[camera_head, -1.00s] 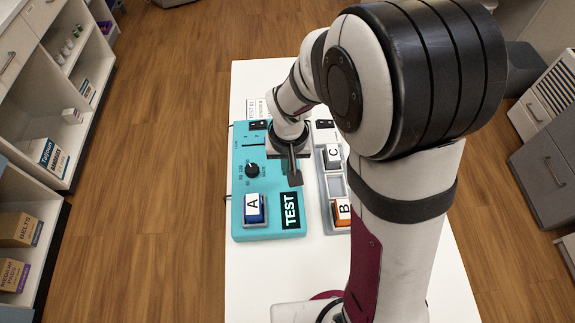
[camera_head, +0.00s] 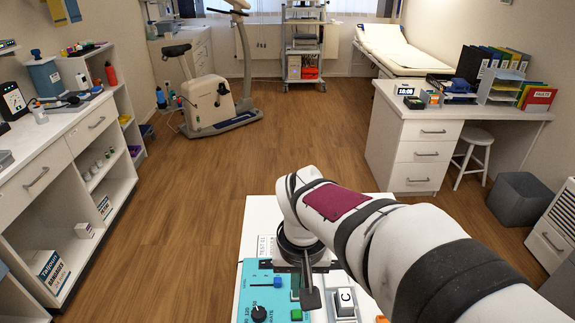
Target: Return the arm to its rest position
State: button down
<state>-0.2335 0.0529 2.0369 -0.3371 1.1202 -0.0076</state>
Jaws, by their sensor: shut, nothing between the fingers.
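My gripper (camera_head: 310,299) is shut and empty. It points down above the right side of the teal test panel (camera_head: 252,288), near the panel's far end. The panel sits on a white table (camera_head: 262,212) and shows a black knob (camera_head: 259,314), a blue slider (camera_head: 277,283) and a green button (camera_head: 296,314). A block marked C (camera_head: 345,299) lies to the right of the gripper, in a grey tray. My arm crosses the lower right and hides part of the table. The near part of the panel is out of frame.
Shelves (camera_head: 75,215) line the left side. An exercise bike (camera_head: 210,100) and a wheeled rack (camera_head: 305,45) stand at the back. A desk (camera_head: 415,130), a white stool (camera_head: 475,150) and a grey pouf (camera_head: 521,200) are at the right. The wooden floor between is clear.

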jog(key=s+d+m+y, duration=0.1)
jog(key=s+m, duration=0.1)
jog(key=s, duration=0.7)
jog(key=s+d+m+g, duration=0.1)
jog(key=s+d+m, duration=0.1)
jog(key=s, duration=0.8)
jog(key=shift+d+f+m+y, duration=0.15)
jog(key=shift+d+m+y, duration=0.05)
jog(key=shift+m+y, duration=0.25)
